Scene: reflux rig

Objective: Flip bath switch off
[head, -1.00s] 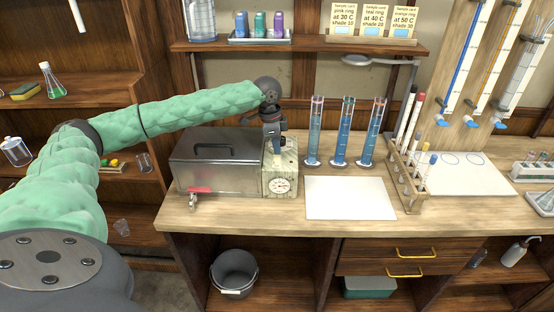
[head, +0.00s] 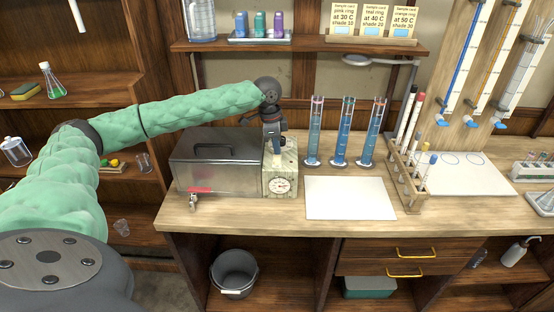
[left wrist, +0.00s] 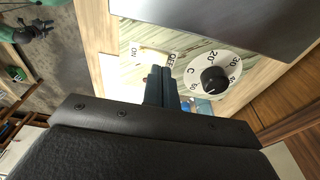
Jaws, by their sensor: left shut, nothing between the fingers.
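The metal water bath (head: 218,178) stands at the left end of the bench, with a lid and a red-handled tap. Its marbled control box (head: 284,170) is on its right side, with a round temperature dial (head: 282,185); the dial also shows in the left wrist view (left wrist: 214,78). In the left wrist view the ON and OFF labels (left wrist: 152,56) show on the panel, with the switch between them largely hidden behind my fingers. My left gripper (head: 276,158) is shut and empty, pointing down at the control box by the switch; its fingertips (left wrist: 161,75) are by the OFF label. Contact cannot be told.
Several blue-filled cylinders (head: 342,135) stand right of the control box. A white sheet (head: 350,198) lies in front of them, and a wooden rack (head: 408,185) with tubes stands further right. A shelf (head: 300,46) runs above.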

